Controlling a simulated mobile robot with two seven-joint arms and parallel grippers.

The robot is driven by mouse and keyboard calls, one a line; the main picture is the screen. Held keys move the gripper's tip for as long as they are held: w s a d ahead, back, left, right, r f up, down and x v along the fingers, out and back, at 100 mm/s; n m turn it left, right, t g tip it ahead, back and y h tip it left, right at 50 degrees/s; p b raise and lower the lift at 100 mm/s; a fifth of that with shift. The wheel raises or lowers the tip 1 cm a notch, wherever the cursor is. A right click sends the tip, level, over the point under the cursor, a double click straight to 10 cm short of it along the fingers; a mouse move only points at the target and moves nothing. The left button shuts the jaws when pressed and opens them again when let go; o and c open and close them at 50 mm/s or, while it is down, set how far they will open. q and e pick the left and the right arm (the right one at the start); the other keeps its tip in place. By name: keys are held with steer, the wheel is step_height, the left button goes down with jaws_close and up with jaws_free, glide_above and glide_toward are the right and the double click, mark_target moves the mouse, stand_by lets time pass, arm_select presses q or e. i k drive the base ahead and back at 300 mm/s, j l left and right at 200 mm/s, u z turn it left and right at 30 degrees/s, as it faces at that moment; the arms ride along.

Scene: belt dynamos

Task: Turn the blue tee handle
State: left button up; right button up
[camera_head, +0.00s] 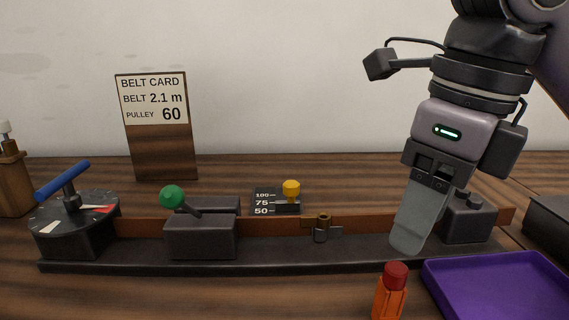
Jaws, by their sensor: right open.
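The blue tee handle (62,180) stands on top of a round dark dial (75,220) at the left end of the black base rail. Its bar slopes up to the right. The dial face has white and red marked sectors. My right gripper (408,240) points down at the right side, in front of the rail's right part, far from the tee handle. Its fingers overlap in this view, and nothing shows between them. My left gripper is not in view.
A green-knobbed lever (173,197), a yellow knob (291,188) on a scale and a brass clip (323,227) stand along the rail (290,264). A belt card (160,130) stands behind. An orange, red-capped object (391,292) and a purple tray (500,290) are in front at right.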

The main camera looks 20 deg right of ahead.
mark_target(65, 179)
steer(key=k, duration=1)
